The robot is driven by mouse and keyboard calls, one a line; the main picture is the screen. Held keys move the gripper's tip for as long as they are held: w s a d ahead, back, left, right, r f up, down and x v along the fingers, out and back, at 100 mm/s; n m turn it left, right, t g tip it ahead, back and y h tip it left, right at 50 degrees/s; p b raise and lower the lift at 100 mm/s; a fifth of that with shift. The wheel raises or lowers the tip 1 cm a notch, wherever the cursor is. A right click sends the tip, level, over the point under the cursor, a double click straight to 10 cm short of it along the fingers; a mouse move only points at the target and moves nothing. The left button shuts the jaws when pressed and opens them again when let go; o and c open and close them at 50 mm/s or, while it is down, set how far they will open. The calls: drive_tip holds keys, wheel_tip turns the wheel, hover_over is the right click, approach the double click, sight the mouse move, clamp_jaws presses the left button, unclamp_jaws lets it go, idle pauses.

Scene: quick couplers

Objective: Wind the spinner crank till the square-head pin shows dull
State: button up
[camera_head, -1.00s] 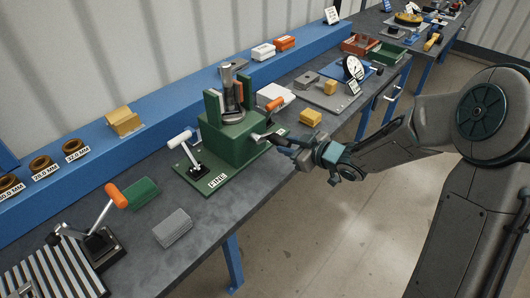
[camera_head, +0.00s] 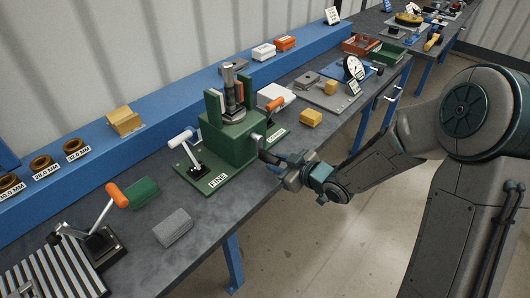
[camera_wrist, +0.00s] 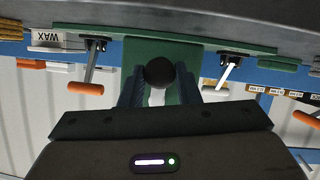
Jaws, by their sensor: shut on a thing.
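The green spinner machine (camera_head: 228,143) stands on a green base plate marked FINE on its left. A grey metal pin (camera_head: 229,76) stands upright between green cheeks on top; at this size I cannot tell its head shape or finish for sure. The crank (camera_head: 257,139) comes out of the machine's front right side. My gripper (camera_head: 273,161) is at the crank's outer end. In the wrist view, my gripper (camera_wrist: 160,80) has its two dark fingers on either side of the crank's black round knob (camera_wrist: 158,70), shut on it. The crank arm is mostly hidden.
A white-handled lever (camera_head: 188,138) stands left of the machine and an orange-handled lever (camera_head: 276,105) right of it. A grey block (camera_head: 173,228), green block (camera_head: 142,191) and yellow block (camera_head: 311,118) lie on the bench. Another orange-handled lever (camera_head: 117,195) stands at lower left.

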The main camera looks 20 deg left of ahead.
drive_tip(key=o, duration=1)
drive_tip(key=shift+o, duration=0.2)
drive_tip(key=shift+w, duration=0.1)
drive_tip(key=shift+r, duration=0.1)
drive_tip(key=p+v, duration=0.3)
drive_tip(key=v, duration=0.4)
